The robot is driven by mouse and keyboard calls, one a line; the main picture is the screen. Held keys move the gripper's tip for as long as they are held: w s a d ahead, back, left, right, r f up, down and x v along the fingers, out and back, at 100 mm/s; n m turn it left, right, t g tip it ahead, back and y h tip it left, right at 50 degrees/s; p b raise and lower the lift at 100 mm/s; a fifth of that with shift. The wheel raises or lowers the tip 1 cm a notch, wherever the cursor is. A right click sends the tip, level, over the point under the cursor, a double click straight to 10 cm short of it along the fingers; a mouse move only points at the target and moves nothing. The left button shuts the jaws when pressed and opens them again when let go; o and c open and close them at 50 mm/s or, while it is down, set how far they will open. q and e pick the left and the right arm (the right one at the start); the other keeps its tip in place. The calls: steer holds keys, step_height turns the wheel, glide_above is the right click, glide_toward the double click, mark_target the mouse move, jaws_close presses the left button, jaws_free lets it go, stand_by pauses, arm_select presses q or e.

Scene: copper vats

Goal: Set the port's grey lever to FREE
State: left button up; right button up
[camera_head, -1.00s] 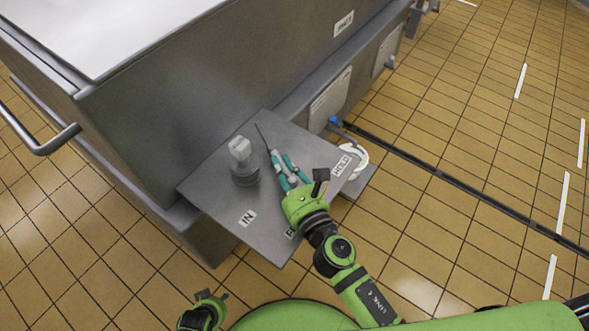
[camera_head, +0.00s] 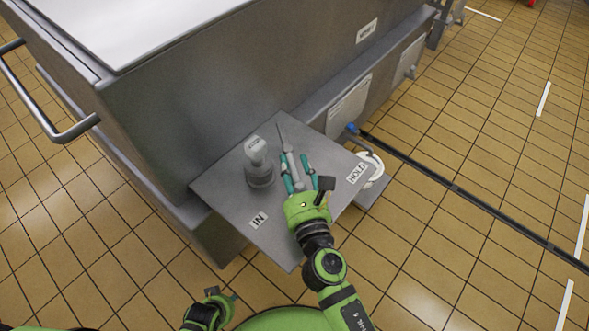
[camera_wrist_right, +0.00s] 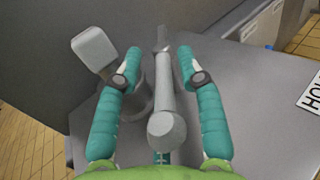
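The port is a grey plate (camera_head: 222,192) with an IN label (camera_head: 258,220) and a HOLD label (camera_head: 357,172). A grey lever (camera_head: 289,141) with a rounded knob lies over the plate; no FREE label is readable now. My right gripper (camera_head: 298,170) is open over the plate, its teal fingers on both sides of the lever. In the right wrist view the lever (camera_wrist_right: 164,88) runs between the fingers, with visible gaps on both sides. My left gripper (camera_head: 222,299) is low in the head view, away from the plate; its finger opening is unclear.
A grey upright fitting with a block-shaped top (camera_head: 258,162) stands on the plate, left of the lever. A large metal vat (camera_head: 190,105) rises behind. A white curved part (camera_head: 372,168) is beside the HOLD label.

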steer(key=shift+s+f, duration=0.1)
steer(key=shift+f, duration=0.15)
steer(key=shift+s+d, duration=0.1)
steer(key=shift+s, duration=0.15)
steer(key=v, duration=1.1)
steer(key=shift+s+r, duration=0.15)
steer(key=shift+s, duration=0.1)
